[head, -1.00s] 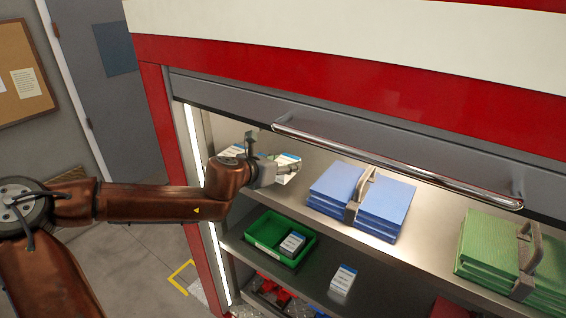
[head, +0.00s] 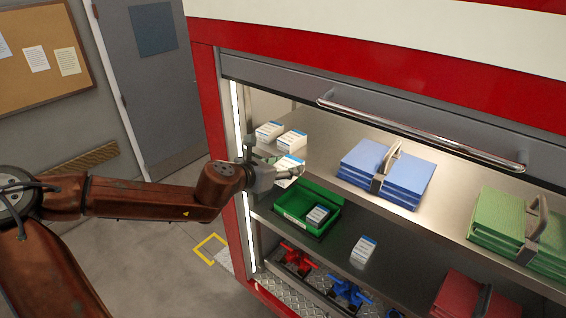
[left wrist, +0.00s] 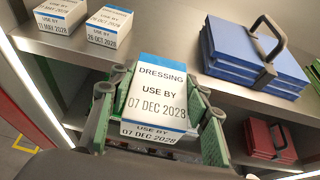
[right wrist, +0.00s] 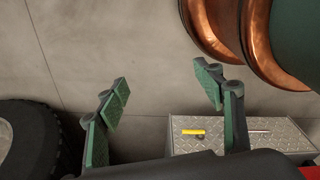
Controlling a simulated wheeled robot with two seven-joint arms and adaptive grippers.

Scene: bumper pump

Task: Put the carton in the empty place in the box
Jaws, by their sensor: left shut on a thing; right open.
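My left gripper (head: 278,174) is shut on a white carton with blue bands (head: 290,167), held at the front edge of the upper shelf. In the left wrist view the held carton (left wrist: 160,95) reads "DRESSING USE BY 07 DEC 2028" and sits between the green finger pads. The green box (head: 298,201) is on the lower shelf, below the gripper. One carton (head: 318,215) stands in it; the rest of its inside is partly hidden. My right gripper (right wrist: 165,95) is open and empty over the floor.
Two cartons stand on the upper shelf, one (left wrist: 60,17) dated 11 May 2028, the other (left wrist: 108,26) 26 Oct 2028. Another carton (head: 363,250) is right of the box. Blue cases (head: 385,172) and green cases (head: 510,225) occupy the upper shelf.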

